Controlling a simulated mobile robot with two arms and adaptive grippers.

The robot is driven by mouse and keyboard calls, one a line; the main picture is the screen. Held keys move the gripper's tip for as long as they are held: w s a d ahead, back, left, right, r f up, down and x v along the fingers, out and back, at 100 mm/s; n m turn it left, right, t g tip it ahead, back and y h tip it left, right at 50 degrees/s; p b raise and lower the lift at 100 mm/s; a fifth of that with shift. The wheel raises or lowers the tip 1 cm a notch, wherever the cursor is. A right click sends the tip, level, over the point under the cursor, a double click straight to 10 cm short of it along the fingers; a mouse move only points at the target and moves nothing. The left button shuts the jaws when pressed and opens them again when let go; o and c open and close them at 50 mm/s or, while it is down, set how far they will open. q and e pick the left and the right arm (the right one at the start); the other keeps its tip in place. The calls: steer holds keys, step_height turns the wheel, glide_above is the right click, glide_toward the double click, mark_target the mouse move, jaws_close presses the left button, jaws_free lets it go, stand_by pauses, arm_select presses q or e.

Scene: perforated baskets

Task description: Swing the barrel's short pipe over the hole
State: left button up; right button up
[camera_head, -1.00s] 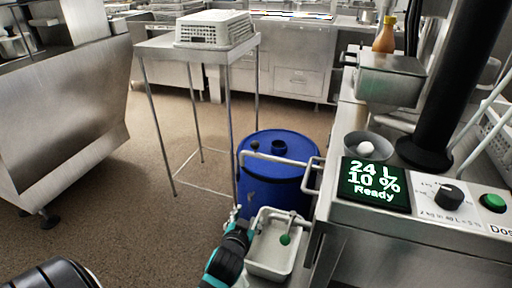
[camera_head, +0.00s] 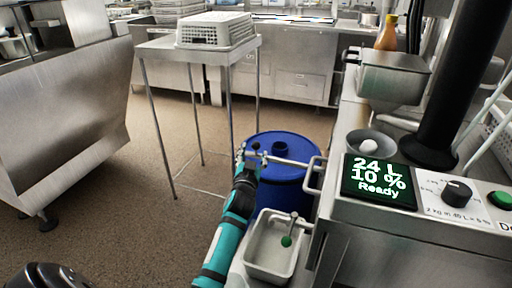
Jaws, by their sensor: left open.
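The blue barrel (camera_head: 284,185) stands on the floor beside the steel machine. Its lid has a round raised hole (camera_head: 281,147). The short pipe (camera_head: 292,162) is a thin grey tube that reaches left from the machine across the lid, passing on the near side of the hole. A dark knob (camera_head: 256,146) shows near its left end. My left gripper (camera_head: 246,158) is open at the pipe's left end, at the barrel's left edge, and hides that end. I cannot tell whether it touches the pipe. My right gripper is not in view.
A steel table (camera_head: 150,46) with a perforated basket (camera_head: 214,44) stands behind left.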

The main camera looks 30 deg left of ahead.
mark_target(256, 149)
arm_select(q)
steer(key=shift+b+x, duration=0.35)
steer(key=shift+x, duration=2.45)
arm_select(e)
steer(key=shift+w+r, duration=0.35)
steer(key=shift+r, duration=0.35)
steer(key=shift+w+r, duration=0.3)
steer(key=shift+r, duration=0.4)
arm_select(q)
steer(key=c, duration=1)
steer(key=shift+f, duration=0.1)
jaws_close()
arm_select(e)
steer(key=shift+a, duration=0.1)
